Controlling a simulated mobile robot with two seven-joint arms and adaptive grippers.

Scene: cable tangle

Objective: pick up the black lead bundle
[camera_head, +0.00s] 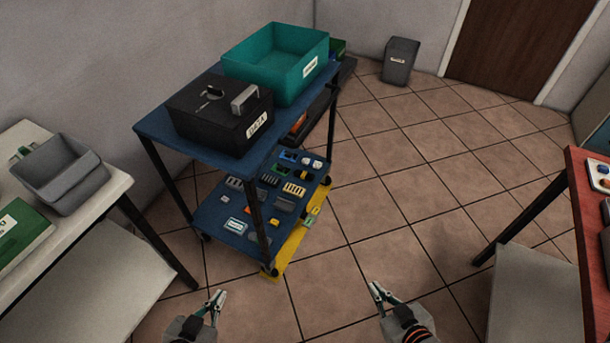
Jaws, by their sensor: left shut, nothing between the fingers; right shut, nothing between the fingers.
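I cannot make out a black lead bundle anywhere in the head view. My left gripper (217,297) is at the bottom, over the tiled floor in front of the blue cart, shut and empty. My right gripper (374,287) is at the bottom right of centre, over bare floor, shut and empty. Neither gripper touches anything. A black box (215,130) with a label and a grey handle-like part sits on the cart's top shelf, beside a teal bin (262,72).
The blue cart (150,128) carries several small parts on its lower shelf. A white table (115,190) with a grey bin (57,177) stands left. A red-topped table (580,215) stands right. A grey waste bin (399,62) is at the back. The middle floor is clear.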

